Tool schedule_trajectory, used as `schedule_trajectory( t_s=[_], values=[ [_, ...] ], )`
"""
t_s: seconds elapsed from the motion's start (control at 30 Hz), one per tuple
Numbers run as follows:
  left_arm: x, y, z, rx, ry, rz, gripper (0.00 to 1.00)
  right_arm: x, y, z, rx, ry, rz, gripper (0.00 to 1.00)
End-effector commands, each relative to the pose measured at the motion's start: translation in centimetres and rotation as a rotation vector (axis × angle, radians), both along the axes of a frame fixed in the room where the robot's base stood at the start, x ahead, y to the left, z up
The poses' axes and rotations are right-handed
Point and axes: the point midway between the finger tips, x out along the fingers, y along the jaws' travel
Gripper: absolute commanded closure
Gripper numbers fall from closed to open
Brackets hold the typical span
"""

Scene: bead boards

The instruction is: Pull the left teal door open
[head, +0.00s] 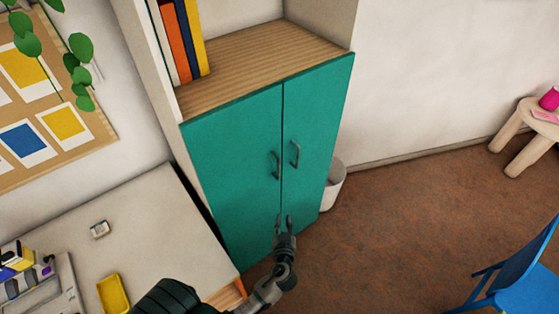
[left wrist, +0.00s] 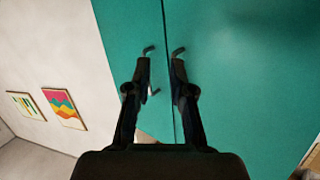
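The left teal door (head: 228,165) is shut beside the right teal door (head: 322,125), with a thin seam between them. The left door's dark handle (head: 276,165) and the right door's handle (head: 295,154) stand close to the seam. My left gripper (head: 284,218) is open and empty, in front of the doors and below the handles in the head view. In the left wrist view the open fingers (left wrist: 160,68) appear over the seam, partly hiding the dark handles. I cannot tell any contact. My right gripper is not in view.
A shelf with several books (head: 180,40) is above the doors. A pale desk (head: 150,225) with a yellow tray (head: 113,294) stands left. A white bin (head: 334,185) is right of the cabinet. A blue chair (head: 525,285) stands lower right, with clear brown floor (head: 410,220) between.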

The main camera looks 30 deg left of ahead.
Motion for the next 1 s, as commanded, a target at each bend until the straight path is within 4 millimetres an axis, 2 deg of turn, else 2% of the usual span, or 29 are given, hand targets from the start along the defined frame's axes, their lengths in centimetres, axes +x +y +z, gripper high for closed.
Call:
schedule_trajectory(
  t_s=[0.03, 0.1, 0.2, 0.37, 0.8, 1.0],
  values=[
    [0.2, 0.2, 3.7, -0.006, -0.093, 0.028, 0.78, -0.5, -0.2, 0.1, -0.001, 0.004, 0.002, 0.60],
    [0.1, 0.5, 7.2, -0.014, -0.193, 0.060, 0.78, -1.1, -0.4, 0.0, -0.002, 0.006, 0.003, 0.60],
    [0.1, 1.1, 9.7, -0.021, -0.270, 0.085, 0.78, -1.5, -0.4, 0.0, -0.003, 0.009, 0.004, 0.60],
    [1.5, 2.5, 10.3, -0.022, -0.290, 0.091, 0.78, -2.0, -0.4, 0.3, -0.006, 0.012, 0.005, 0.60],
    [10.0, 8.1, 10.2, -0.020, -0.285, 0.091, 0.78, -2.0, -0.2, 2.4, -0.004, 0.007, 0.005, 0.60],
    [13.0, 9.7, 10.1, -0.019, -0.283, 0.089, 0.78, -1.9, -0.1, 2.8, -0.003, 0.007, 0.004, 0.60]
  ],
)
